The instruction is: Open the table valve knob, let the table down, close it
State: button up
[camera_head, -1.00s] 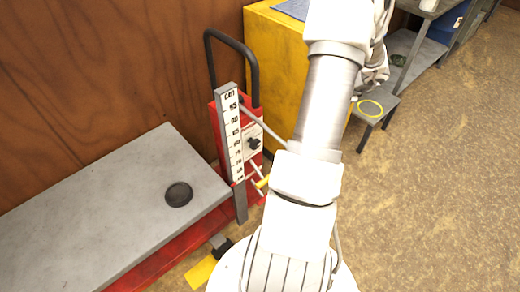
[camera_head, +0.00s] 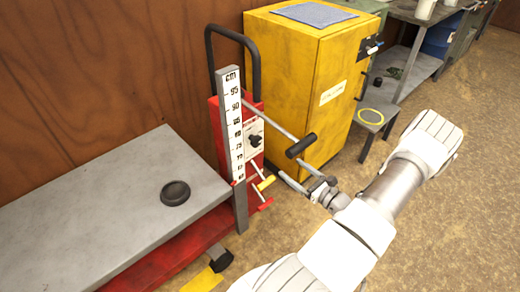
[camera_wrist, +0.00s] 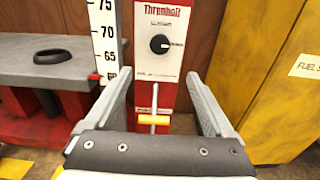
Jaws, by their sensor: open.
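The black valve knob (camera_head: 255,141) sits on the white panel of the red lift column (camera_head: 218,135). In the wrist view the knob (camera_wrist: 160,44) is unobstructed, beyond and above the gap between my fingers. My gripper (camera_head: 298,182) is open and empty, to the right of the column and apart from it. Both fingers show in the wrist view (camera_wrist: 157,77). The grey lift table (camera_head: 85,210) extends left from the column. In the wrist view a red pointer (camera_wrist: 95,77) is near the low end of the scale, just below 65.
A pump lever with a black grip (camera_head: 300,145) sticks out right of the column, near my gripper. Yellow-tipped (camera_head: 266,182) and red-tipped (camera_head: 265,204) levers sit lower. A yellow cabinet (camera_head: 300,85) and a small stool (camera_head: 371,116) stand behind. A black ring (camera_head: 175,192) lies on the table.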

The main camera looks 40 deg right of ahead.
aim_at(258, 144)
jog(key=w+b, duration=0.1)
jog(key=w, duration=0.4)
jog(key=w+a+b, duration=0.1)
jog(key=w, duration=0.5)
jog(key=w+b, duration=0.1)
jog(key=w, duration=0.5)
jog(key=shift+a, duration=0.2)
jog(key=c, duration=1.3)
